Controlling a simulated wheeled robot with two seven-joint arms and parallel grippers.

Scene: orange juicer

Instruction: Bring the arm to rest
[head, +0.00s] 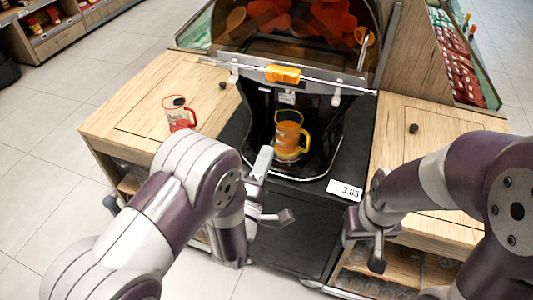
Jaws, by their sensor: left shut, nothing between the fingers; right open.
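My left arm (140,225) reaches in from the lower left, bent at a grey and purple joint. My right arm (450,195) comes in from the right. My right gripper (364,240) is open and empty, pointing down by the front edge of the right counter. The orange juicer (350,130) stands in the middle, with a jug of orange juice (288,138) upright in its bay. Neither gripper holds the jug.
The right wooden counter (435,118) has a small dark knob and is otherwise largely clear. A price tag (345,190) shows at the juicer's base. Open tiled floor lies at left.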

